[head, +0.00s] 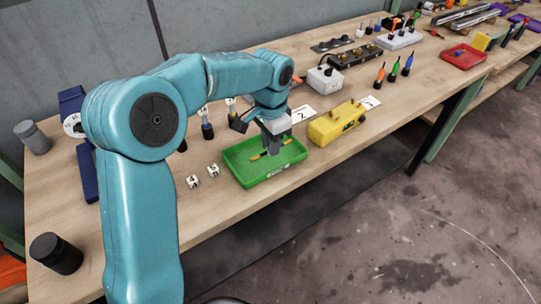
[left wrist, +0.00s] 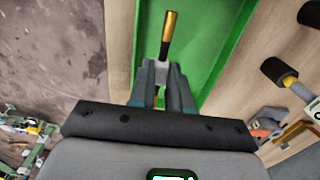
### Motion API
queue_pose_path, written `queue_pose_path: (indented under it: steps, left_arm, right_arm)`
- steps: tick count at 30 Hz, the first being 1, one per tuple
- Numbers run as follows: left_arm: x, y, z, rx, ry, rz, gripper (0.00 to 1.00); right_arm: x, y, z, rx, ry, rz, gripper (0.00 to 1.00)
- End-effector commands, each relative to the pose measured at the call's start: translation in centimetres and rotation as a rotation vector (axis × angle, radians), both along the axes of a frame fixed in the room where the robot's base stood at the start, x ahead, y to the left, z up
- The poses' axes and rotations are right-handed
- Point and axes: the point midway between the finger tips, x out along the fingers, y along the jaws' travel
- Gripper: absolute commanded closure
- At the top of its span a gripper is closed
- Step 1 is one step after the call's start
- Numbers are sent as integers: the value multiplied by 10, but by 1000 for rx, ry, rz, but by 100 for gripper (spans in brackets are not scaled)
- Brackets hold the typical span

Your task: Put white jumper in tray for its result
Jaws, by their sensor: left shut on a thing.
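The green tray (head: 246,172) lies on the bench near its front edge. My left gripper (head: 272,150) points down over the tray and is shut on the white jumper. In the left wrist view, the jumper's pale body (left wrist: 160,74) sits between the fingertips (left wrist: 161,80), and a gold shaft with a black end sticks out past them over the green tray floor (left wrist: 205,45). In the head view the fingers hide most of the jumper, and yellow bits show on both sides of them. I cannot tell whether the jumper touches the tray floor. My right gripper is not in view.
Two number cubes (head: 203,176) sit left of the tray. Orange, green and blue jumpers (head: 393,70) stand farther right. A dark canister (head: 56,254) stands front left.

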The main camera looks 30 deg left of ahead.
Motion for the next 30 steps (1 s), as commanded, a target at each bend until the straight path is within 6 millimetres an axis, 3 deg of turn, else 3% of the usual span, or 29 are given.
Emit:
queue_pose_path:
  steps: [8,21,22,23,30]
  left_arm:
    - [-3,0,-40,-1,4,1,100]
    - [-2,0,-48,-1,1,0,100]
    - [-2,0,-47,-1,1,0,76]
    - [-2,0,-47,-1,1,0,71]
    - [-2,0,-46,-1,1,0,71]
  right_arm:
    - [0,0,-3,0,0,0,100]
    - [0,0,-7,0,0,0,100]
    - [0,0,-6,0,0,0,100]
    - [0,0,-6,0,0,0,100]
    - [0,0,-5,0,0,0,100]
